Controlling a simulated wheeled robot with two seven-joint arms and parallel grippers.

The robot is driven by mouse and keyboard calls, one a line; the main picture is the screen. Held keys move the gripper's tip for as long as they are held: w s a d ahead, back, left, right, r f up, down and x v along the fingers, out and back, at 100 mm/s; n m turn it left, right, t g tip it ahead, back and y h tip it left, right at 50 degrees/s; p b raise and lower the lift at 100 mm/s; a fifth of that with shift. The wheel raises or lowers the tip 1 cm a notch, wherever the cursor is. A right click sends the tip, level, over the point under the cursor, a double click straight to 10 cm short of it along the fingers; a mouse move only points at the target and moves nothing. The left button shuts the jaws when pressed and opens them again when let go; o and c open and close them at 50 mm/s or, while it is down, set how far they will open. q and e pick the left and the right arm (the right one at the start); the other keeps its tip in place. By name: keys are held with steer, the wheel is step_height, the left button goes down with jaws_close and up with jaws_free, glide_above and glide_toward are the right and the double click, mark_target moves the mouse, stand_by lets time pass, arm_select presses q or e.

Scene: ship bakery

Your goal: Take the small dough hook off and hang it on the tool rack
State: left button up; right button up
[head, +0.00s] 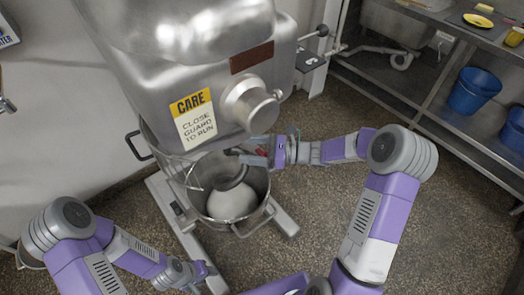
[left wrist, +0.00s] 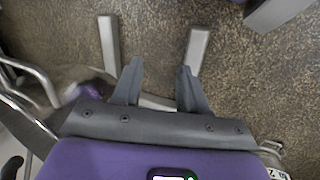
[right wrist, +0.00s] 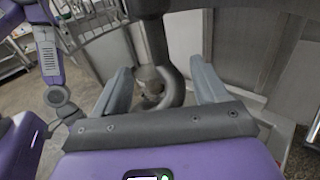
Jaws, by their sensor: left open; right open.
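The small dough hook (right wrist: 172,88) is a grey curved metal piece on the mixer's shaft in the right wrist view. My right gripper (right wrist: 160,78) is open, with its fingers on either side of the hook in that view; I cannot tell whether they touch it. In the head view my right gripper (head: 250,152) reaches under the mixer head at the bowl's rim, and the hook is hard to make out there. My left gripper (left wrist: 158,85) is open and empty above the floor, at the lower left in the head view. I cannot identify the tool rack.
The steel mixer (head: 180,50) stands over its bowl (head: 262,190), which holds pale dough (head: 232,202). A wire guard and the rim surround the hook closely. The mixer's legs (head: 285,222) spread on the floor. A steel shelf (head: 440,110) with blue buckets (head: 472,92) stands at right.

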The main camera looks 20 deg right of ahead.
mark_target(231, 147)
steer(key=shift+x, duration=2.75)
jaws_close()
steer(key=shift+w+a+r+p, duration=0.1)
steer(key=shift+r+p, duration=0.35)
steer(key=shift+r, duration=0.25)
steer(key=shift+f, duration=0.1)
steer(key=shift+f+b, duration=1.85)
steer(key=shift+f, duration=1.2)
steer(key=shift+d, duration=0.3)
